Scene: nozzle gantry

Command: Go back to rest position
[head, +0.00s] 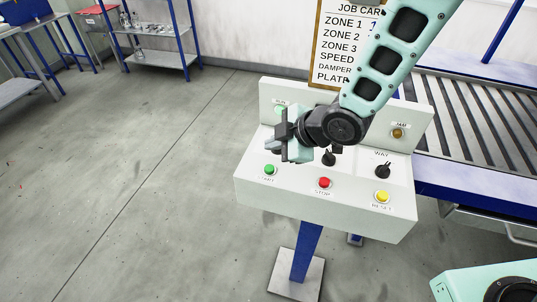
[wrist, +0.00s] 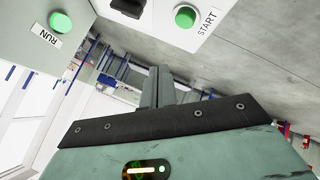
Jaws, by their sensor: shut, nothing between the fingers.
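My gripper (head: 284,143) is shut and empty, held in front of the upper left part of a white control box. In the wrist view its closed fingers (wrist: 161,88) point away from the camera. The control box (head: 255,190) stands on a blue post and carries a green START button (head: 269,169), a red STOP button (head: 324,182) and a yellow RESET button (head: 383,196). The wrist view shows the START button (wrist: 185,17) and the green RUN lamp (wrist: 60,22).
A job card board (head: 328,50) stands behind the box, partly hidden by my arm. A roller conveyor (head: 470,120) with a blue frame is at the right. Shelving (head: 160,57) and workbenches stand at the back left. The floor (head: 120,200) at the left is clear.

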